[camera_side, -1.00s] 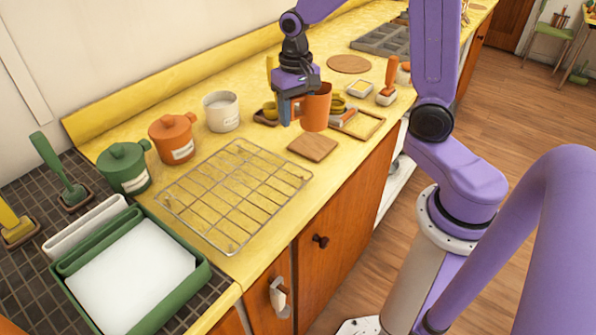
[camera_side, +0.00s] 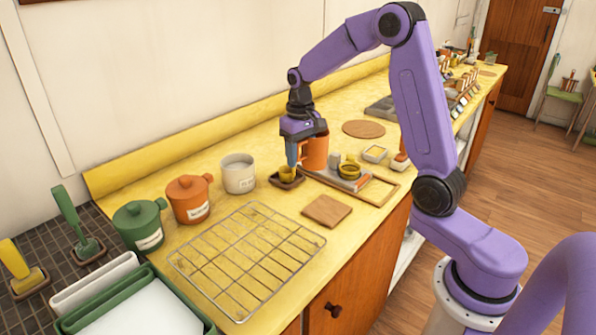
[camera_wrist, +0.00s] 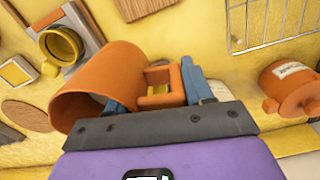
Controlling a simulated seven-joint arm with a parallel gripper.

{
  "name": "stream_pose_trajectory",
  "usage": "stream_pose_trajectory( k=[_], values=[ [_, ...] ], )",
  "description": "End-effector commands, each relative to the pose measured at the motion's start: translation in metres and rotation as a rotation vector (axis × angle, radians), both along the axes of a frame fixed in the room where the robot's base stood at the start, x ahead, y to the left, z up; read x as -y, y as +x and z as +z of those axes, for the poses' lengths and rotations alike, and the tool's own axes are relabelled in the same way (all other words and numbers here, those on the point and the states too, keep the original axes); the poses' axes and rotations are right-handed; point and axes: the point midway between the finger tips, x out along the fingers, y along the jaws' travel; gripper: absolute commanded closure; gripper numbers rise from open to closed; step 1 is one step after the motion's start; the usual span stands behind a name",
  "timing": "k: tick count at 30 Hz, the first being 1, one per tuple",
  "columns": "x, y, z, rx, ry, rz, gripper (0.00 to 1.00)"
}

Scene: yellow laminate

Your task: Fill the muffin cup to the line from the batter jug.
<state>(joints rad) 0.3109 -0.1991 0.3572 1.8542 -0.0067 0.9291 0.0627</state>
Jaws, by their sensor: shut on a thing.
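My gripper (camera_side: 295,152) is shut on the handle of the orange batter jug (camera_side: 315,152), with its blue fingers on either side. The handle is between the fingers in the wrist view too, where the jug (camera_wrist: 95,90) has its open mouth facing left. No batter shows in the part of the inside I see. A yellow cup (camera_side: 349,169) stands on a grey plate to the right of the jug, apart from it. The same cup shows at upper left in the wrist view (camera_wrist: 62,45). Its fill level and line cannot be made out.
A second yellow cup (camera_side: 287,172) sits in a brown dish, left of the jug. A white pot (camera_side: 238,174), orange pot (camera_side: 190,200) and green pot (camera_side: 138,226) stand farther left. A wire rack (camera_side: 247,240) and wooden square (camera_side: 327,210) lie in front.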

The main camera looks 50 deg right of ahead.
Motion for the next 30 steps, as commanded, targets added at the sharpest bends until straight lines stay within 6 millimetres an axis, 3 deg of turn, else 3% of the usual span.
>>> stream_pose_trajectory(
  k=[10, 18, 24, 30],
  values=[
    [0.067, 0.016, 0.018, 0.002, -0.005, -0.114, 0.99],
    [0.115, 0.012, 0.031, 0.000, -0.008, -0.190, 0.99],
    [0.134, 0.007, 0.036, -0.002, -0.008, -0.218, 0.99],
    [0.137, 0.006, 0.037, -0.003, -0.008, -0.223, 0.99]
  ],
)
